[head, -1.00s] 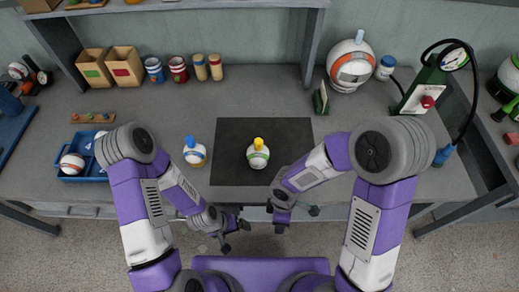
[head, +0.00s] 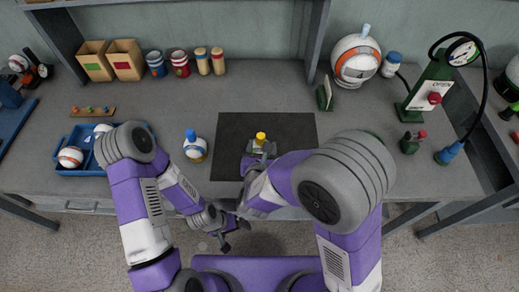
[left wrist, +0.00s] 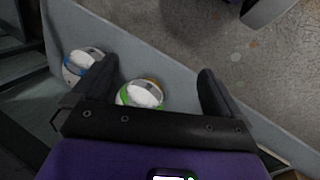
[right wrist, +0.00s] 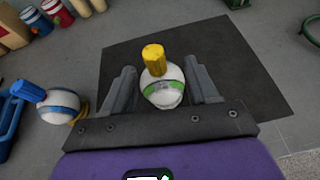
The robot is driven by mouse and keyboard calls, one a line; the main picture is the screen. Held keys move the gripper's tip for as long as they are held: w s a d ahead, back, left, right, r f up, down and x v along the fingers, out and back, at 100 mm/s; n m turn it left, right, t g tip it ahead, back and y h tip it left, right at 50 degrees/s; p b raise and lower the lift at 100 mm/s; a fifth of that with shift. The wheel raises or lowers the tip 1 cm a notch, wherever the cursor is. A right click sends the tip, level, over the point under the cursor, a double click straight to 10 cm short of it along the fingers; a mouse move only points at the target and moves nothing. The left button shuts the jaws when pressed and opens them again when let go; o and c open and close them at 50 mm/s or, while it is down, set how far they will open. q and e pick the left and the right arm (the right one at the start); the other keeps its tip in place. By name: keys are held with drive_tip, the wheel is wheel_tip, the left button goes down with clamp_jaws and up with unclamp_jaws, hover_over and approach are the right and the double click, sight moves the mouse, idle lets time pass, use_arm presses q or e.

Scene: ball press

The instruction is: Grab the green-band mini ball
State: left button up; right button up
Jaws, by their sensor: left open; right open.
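The green-band mini ball (right wrist: 163,96) is white with a green stripe and a yellow plug (right wrist: 153,60) on top. It sits on the black mat (head: 228,135). In the head view my right gripper (head: 258,155) covers most of it, and the yellow plug (head: 260,138) shows. In the right wrist view the ball is between my right gripper's open fingers, with no clear grip on it. My left gripper (head: 231,232) is open and empty, low in front of the table edge.
A blue-plugged mini ball (head: 195,150) stands left of the mat. A blue tray (head: 77,137) holds more balls at the left. A green pump with a gauge (head: 425,100) stands at the right. Boxes, cans and a large ball (head: 357,62) line the back.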

sight(261, 135)
drive_tip(key=x, duration=0.5)
drive_tip(key=b+x, duration=0.1)
drive_tip(key=x, duration=0.1)
drive_tip(key=shift+w+a, duration=0.2)
drive_tip(key=shift+a, duration=0.15)
drive_tip(key=shift+r, duration=0.1)
drive_tip(key=shift+c, duration=0.3)
clamp_jaws()
